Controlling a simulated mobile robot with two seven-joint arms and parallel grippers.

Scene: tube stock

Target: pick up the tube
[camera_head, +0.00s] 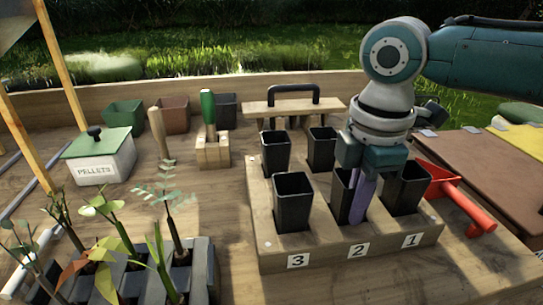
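Black square tubes stand in a wooden rack (330,249). The front row holds a tube (293,205) above label 3, a tube (340,196) above label 2 and a tube (408,193) above label 1. Two more tubes, at the back left (276,154) and back centre (321,151), stand behind. My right gripper (364,190) points down at the label 2 tube and hides part of it. A narrow purple piece shows below the gripper, against this tube. I cannot tell whether the fingers are closed on the tube. My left gripper is not in view.
Seedlings stand in a dark tray (200,270) at the lower left. A white pellets box (100,160), a wooden block (213,153) with a green-handled tool and small pots are behind. A red tool (462,199) lies right of the rack. Bare bench shows at the front right.

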